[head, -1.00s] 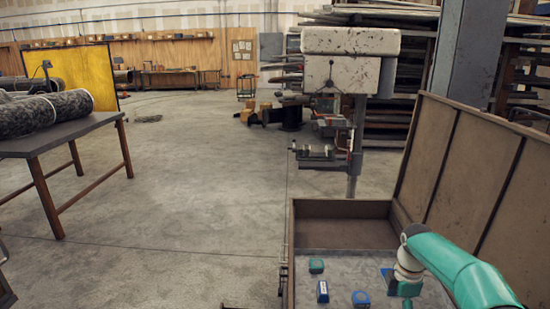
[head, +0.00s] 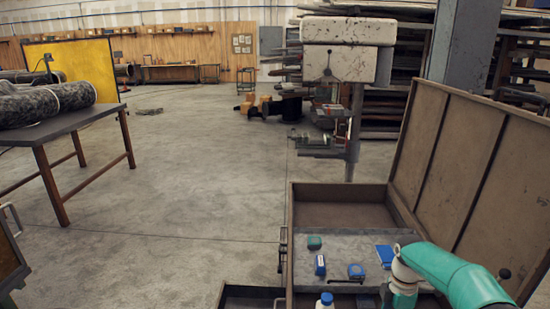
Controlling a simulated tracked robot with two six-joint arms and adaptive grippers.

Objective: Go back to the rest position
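My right arm (head: 455,272) comes in from the lower right, teal with a pale joint, and bends down over the open chest (head: 340,192). Its gripper lies below the picture's edge or is hidden, so I cannot see its fingers. My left arm and gripper are not in view. The flanged pipe (head: 45,102), dark and mottled with a pale band, lies on the table (head: 75,122) at the left.
The chest's lid (head: 455,165) stands open at the right. Inside lie a green item (head: 314,242), blue items (head: 320,265) and a dark-and-blue item (head: 356,271). A white bottle with a blue cap (head: 325,301) shows at the bottom. A drill press (head: 348,60) stands behind. The middle floor is clear.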

